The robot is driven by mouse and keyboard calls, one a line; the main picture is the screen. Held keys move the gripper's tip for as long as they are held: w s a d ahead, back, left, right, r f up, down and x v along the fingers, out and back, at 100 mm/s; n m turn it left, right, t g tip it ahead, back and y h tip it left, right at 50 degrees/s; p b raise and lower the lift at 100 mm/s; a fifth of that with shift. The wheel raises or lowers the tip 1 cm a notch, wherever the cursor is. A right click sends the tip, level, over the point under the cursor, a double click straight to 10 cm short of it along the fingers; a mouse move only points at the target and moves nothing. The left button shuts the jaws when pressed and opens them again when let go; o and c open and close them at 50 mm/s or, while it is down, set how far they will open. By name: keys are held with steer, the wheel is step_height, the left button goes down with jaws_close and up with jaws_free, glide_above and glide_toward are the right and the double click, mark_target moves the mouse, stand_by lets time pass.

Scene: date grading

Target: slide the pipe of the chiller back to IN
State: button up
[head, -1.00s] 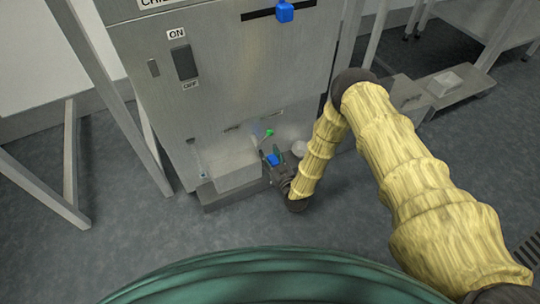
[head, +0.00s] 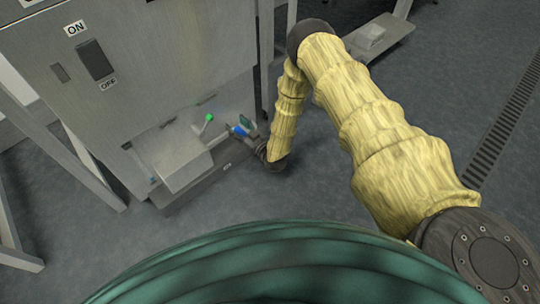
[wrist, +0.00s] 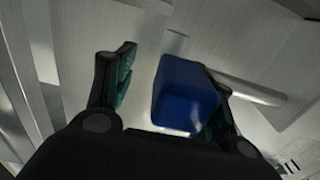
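The chiller (head: 165,60) is a grey metal cabinet with a box-like ledge (head: 175,160) low on its front. A blue block (head: 239,131) sits low at the chiller's right side, and fills the middle of the wrist view (wrist: 184,95). A pale metal pipe (wrist: 250,91) runs right from behind the block in the wrist view. My gripper (wrist: 165,85) is open, with the block between its fingers. The left finger stands clear of it; the right finger is close beside it, contact unclear. No IN mark is readable.
A green-tipped lever (head: 209,117) stands beside the ledge. An ON/OFF switch (head: 95,60) is higher on the front. A metal frame leg (head: 95,165) stands at left, a low shelf (head: 378,38) at back right.

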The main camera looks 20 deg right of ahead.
steer(key=s+d+p, duration=0.3)
steer(key=s+d, duration=0.5)
steer(key=s, duration=0.1)
steer(key=s+a+r+m+g+h+p, duration=0.1)
steer(key=s+a+r+g+p, duration=0.1)
steer(key=s+r+g+p, duration=0.2)
steer(key=s+a+r+m+g+h+p, duration=0.1)
steer(key=s+r+g+p, duration=0.4)
steer(key=s+r+p, duration=0.6)
steer(key=shift+s+a+m+h+p, duration=0.3)
steer(key=shift+s+a+h+p, duration=0.85)
steer(key=shift+p, duration=1.45)
steer(key=shift+s+d+r+y, duration=0.1)
steer(key=shift+s+y, duration=0.2)
steer(key=shift+y, duration=0.05)
